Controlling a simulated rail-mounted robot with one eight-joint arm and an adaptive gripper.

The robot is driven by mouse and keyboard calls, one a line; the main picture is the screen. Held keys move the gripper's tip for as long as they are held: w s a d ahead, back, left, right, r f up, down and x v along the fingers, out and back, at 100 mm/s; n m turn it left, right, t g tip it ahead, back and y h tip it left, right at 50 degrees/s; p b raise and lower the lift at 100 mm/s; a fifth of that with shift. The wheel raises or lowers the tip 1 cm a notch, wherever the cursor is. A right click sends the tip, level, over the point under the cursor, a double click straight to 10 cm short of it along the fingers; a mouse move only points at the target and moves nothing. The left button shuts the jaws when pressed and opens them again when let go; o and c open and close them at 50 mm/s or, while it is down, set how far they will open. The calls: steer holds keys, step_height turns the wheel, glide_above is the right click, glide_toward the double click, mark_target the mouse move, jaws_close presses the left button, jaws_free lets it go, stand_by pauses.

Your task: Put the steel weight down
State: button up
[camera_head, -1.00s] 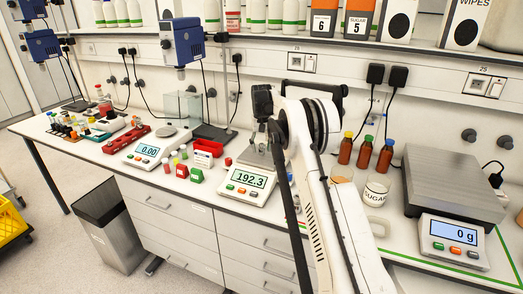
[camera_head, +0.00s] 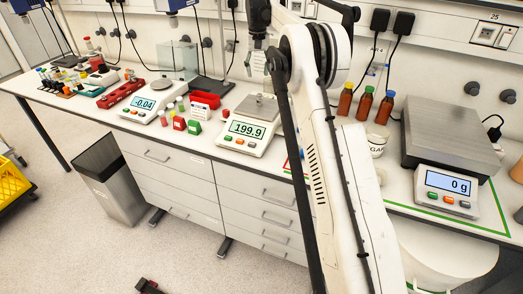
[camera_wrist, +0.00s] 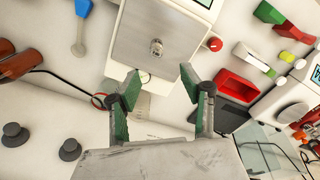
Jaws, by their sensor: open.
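The steel weight (camera_wrist: 156,47) is a small shiny knob-topped piece standing on the square metal pan (camera_wrist: 178,30) of a balance, seen from above in the wrist view. In the head view, that balance (camera_head: 244,133) reads 199.9, and the weight is too small to make out clearly on its pan (camera_head: 256,107). My gripper (camera_wrist: 161,72) is open, its two green-padded fingers spread apart with nothing between them. In the head view, my gripper (camera_head: 258,62) is above the pan, clear of it and partly hidden by my arm.
A second balance (camera_head: 152,105) reads -0.04 to the left, with a red tray (camera_head: 205,99) and coloured vials between. Brown bottles (camera_head: 364,104) and a large scale (camera_head: 447,185) reading 0 g stand to the right. A rod stands close behind the pan.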

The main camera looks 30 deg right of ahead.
steer(key=s+a+r+n+t, duration=0.1)
steer(key=s+a+r+t, duration=0.1)
steer(key=s+a+r, duration=0.65)
steer(key=s+a+r+n+t, duration=0.1)
steer(key=s+a+r, duration=0.5)
steer(key=s, duration=0.6)
steer(key=s+a+f+t, duration=0.1)
steer(key=s+a, duration=0.2)
steer(key=s, duration=0.5)
steer(key=s+a+f+t, duration=0.1)
steer(key=s+a, duration=0.2)
steer(key=s, duration=0.5)
steer(key=s+a+f+t, duration=0.1)
steer(key=s+a+f, duration=0.1)
steer(key=s+f, duration=0.3)
steer(key=s+a+f+n+t, duration=0.1)
steer(key=s+f, duration=0.4)
steer(key=s, duration=0.5)
steer(key=shift+a, duration=0.5)
steer(key=shift+f, duration=0.25)
step_height(320, 180, down, 6)
steer(key=b, duration=0.6)
steer(key=shift+f, duration=0.15)
